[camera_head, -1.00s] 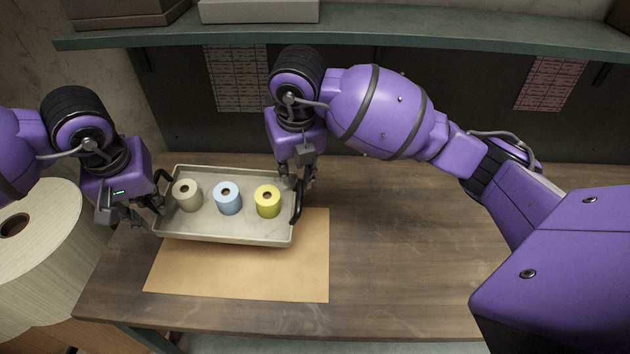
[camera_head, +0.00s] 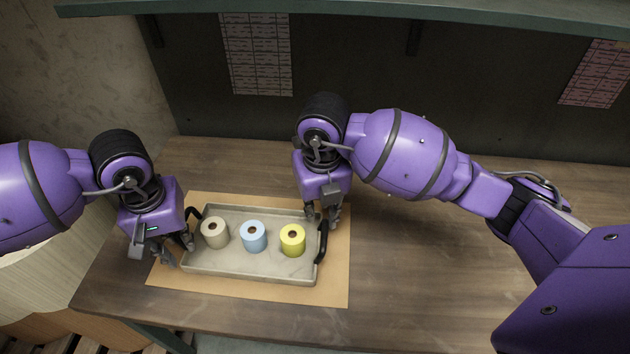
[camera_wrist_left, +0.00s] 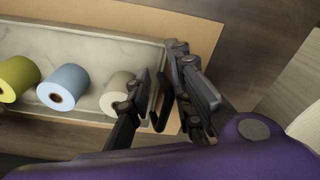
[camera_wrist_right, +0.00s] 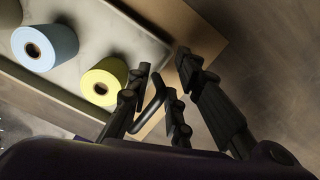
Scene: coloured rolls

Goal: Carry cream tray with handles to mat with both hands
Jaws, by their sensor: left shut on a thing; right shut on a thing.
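The cream tray (camera_head: 225,266) with black handles is over the tan mat (camera_head: 335,278) in the head view; I cannot tell whether it touches the mat. It looks about level. It carries a beige roll (camera_head: 215,233), a blue roll (camera_head: 253,237) and a yellow roll (camera_head: 292,241), all upright. My left gripper (camera_head: 180,250) is shut on the tray's left handle, which shows black between the fingers in the left wrist view (camera_wrist_left: 162,103). My right gripper (camera_head: 325,222) is shut on the right handle (camera_head: 322,242), seen also in the right wrist view (camera_wrist_right: 150,105).
The wooden table (camera_head: 430,270) is clear to the right of the mat. A large pale roll (camera_head: 50,285) stands at the left beside the table. A green shelf (camera_head: 350,10) runs along the back above, with paper sheets (camera_head: 258,55) on the dark wall.

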